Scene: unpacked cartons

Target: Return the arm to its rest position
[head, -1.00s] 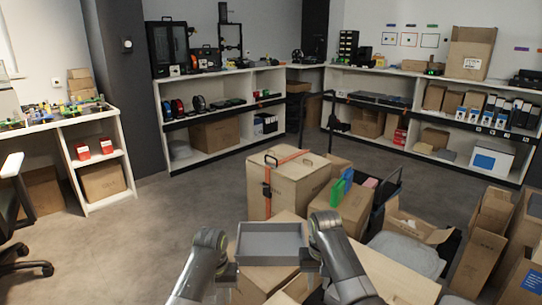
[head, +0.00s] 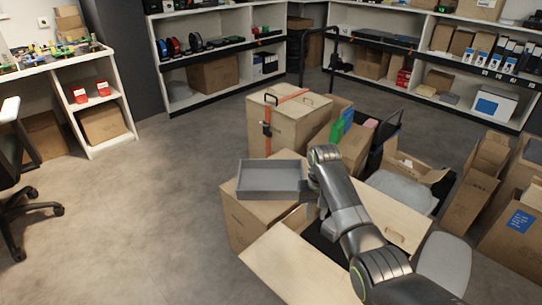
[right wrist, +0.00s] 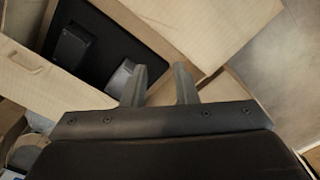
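My right arm comes in from the lower right of the head view. Its gripper (head: 308,190) is beside the right end of a grey open tray (head: 270,194). The tray looks empty and rests on a closed carton (head: 250,222). In the right wrist view the two fingers of my right gripper (right wrist: 160,82) are apart with nothing between them. Whether the gripper touches the tray cannot be told from the head view. My left arm and gripper are not in view.
An open carton (head: 292,265) with a dark inside lies below my right arm; the wrist view shows a dark box (right wrist: 72,45) in it. A strapped carton (head: 285,125) stands behind the tray. More cartons crowd the right. Floor at left is clear up to a chair (head: 18,170).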

